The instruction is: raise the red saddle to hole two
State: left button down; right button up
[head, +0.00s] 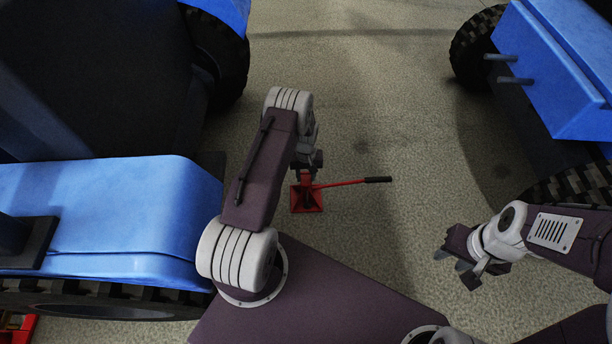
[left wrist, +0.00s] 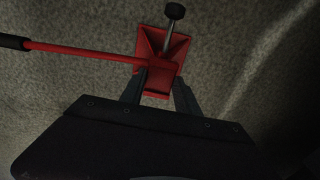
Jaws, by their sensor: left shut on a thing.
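A red jack stand (head: 306,198) with a square flared base stands on the floor. Its long red lever (head: 345,183) points right and ends in a black grip. In the left wrist view the red stand (left wrist: 150,42) shows from above, with a grey rod and dark round knob (left wrist: 174,10) beside its top. My left gripper (head: 306,164) is over the stand, shut on its upper red part; its fingers (left wrist: 162,92) lie on either side of that part. The saddle and its holes cannot be made out. My right gripper (head: 454,268) is empty, with its fingers apart.
Blue vehicles with black tyres stand at the left (head: 110,210) and the right (head: 560,70). Another red item (head: 20,328) is partly visible at the lower left.

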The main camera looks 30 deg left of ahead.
pick_arm(q)
notch_tip(320, 180, up, 4)
jog(key=p, duration=0.3)
jog(key=shift+f, duration=0.25)
jog(key=c, duration=0.9)
grip_release()
notch_tip(320, 180, up, 9)
jog(key=p, duration=0.5)
jog(key=shift+p, duration=0.4)
